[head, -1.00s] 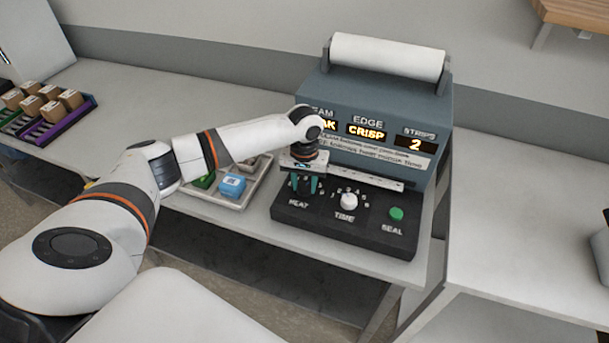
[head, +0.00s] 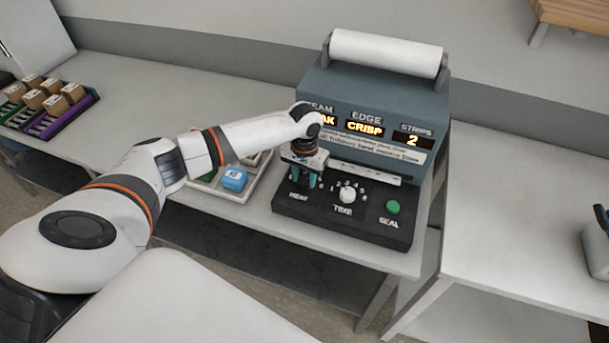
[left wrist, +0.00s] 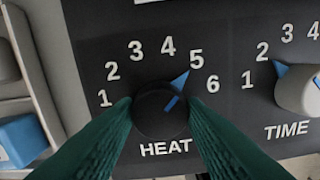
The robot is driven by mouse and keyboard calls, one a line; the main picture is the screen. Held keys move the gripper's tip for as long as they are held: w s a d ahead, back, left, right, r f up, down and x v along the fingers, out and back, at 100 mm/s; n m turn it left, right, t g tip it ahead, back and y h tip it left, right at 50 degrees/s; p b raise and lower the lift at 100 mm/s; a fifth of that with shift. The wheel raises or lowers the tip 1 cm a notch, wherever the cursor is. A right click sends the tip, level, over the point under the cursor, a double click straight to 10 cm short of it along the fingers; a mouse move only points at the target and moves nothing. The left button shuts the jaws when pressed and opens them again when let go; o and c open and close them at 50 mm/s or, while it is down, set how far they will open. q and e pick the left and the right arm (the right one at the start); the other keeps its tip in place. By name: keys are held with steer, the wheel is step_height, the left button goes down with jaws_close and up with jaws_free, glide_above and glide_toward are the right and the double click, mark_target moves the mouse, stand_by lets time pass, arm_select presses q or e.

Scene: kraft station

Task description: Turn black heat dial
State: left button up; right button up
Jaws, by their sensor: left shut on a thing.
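The black heat dial (left wrist: 160,112) sits on the sealer's black panel above the word HEAT. Its blue pointer is turned up and to the right, close to the 5 on a scale from 1 to 6. My left gripper (left wrist: 158,118) is shut on the dial, with one green finger on each side of it. In the head view my left gripper (head: 306,180) reaches down over the panel's left end and hides the dial. My right gripper is not in view.
The white TIME dial (head: 347,194) and green SEAL button (head: 393,207) are right of the gripper. The sealer's display housing (head: 378,110) rises behind. A tray with a blue block (head: 234,179) is left. A purple-edged rack (head: 78,112) holds several boxes.

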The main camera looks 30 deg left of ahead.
mark_target(304, 179)
arm_select(q)
steer(key=o, duration=1)
step_height(304, 179, up, 12)
steer(key=shift+b, duration=1)
